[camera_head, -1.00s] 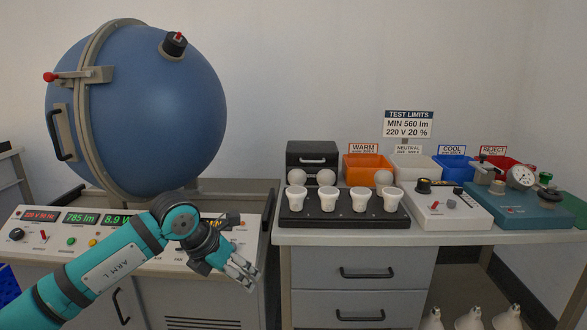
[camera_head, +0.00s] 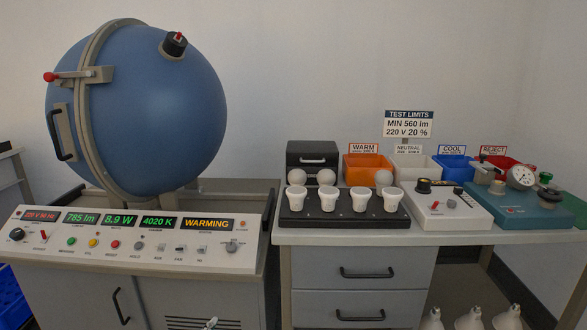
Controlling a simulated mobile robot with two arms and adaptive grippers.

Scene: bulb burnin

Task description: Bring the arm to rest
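My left arm no longer shows across the console. Only a small pale tip, which looks like part of my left gripper (camera_head: 210,323), shows at the bottom edge in front of the lower cabinet. The rest of it is hidden below the frame, so I cannot tell whether it is open or shut. My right gripper is not in view. The control console (camera_head: 130,257) is fully uncovered, and its displays read 785 lm, 8.9 W, 4020 K and WARMING. The large blue sphere (camera_head: 150,110) stands shut above it.
A black rack (camera_head: 340,222) with several white bulbs stands on the right bench. Orange (camera_head: 366,165), white, blue and red bins stand behind it. A white device (camera_head: 440,210) and a teal device (camera_head: 515,210) are to its right. Bulbs stand on the floor below.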

